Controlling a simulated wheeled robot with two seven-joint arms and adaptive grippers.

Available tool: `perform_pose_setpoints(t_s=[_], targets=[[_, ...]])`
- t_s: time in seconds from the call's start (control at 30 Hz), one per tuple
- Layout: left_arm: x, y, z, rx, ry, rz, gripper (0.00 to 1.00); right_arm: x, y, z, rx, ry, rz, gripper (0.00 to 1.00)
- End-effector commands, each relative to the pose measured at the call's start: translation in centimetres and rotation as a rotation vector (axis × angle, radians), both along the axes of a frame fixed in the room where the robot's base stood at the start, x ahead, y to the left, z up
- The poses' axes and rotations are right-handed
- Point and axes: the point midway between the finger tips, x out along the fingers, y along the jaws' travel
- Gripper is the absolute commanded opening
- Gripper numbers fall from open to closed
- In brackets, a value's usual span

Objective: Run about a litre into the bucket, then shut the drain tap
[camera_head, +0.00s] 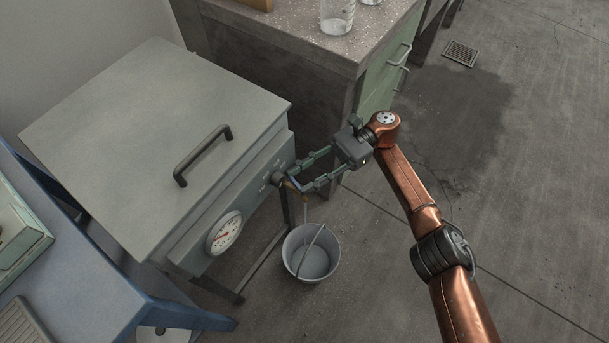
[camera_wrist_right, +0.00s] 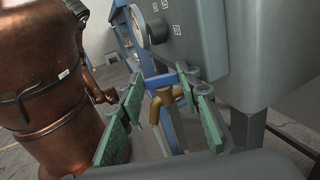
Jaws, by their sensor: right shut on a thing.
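The drain tap (camera_wrist_right: 165,99) is brass with a blue handle (camera_wrist_right: 162,79), low on the front of a grey tank (camera_head: 160,130). My right gripper (camera_head: 293,184) is shut on the blue handle, one green-padded finger at each end of it in the wrist view. In the head view the gripper mostly hides the tap. A thin brownish line (camera_head: 305,208) drops below the tap towards the bucket; I cannot tell whether it is liquid or spout. The grey bucket (camera_head: 296,252) stands upright on the floor below, its bail raised. I cannot make out a liquid level in it. My left gripper is out of view.
A round dial gauge (camera_head: 224,233) and a black bar handle (camera_head: 203,155) are on the tank. A blue bench (camera_head: 90,290) stands at left. A stone-topped bench (camera_head: 300,35) with glassware (camera_head: 337,15) is behind. The floor at right is clear, with a dark patch (camera_head: 460,120) and drain grate (camera_head: 461,53).

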Motion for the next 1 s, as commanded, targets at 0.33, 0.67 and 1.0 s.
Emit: perform_pose_setpoints(t_s=[0.33, 0.67, 1.0], targets=[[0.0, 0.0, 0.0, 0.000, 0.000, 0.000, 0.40, 0.1, 0.0, -0.1, -0.001, 0.000, 0.000, 0.07], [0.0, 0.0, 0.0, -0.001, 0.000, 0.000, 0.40, 0.0, 0.0, -0.1, -0.001, 0.000, 0.000, 0.49], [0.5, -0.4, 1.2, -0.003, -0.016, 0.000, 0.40, -0.2, -0.3, 1.7, 0.000, -0.014, 0.000, 0.49]])
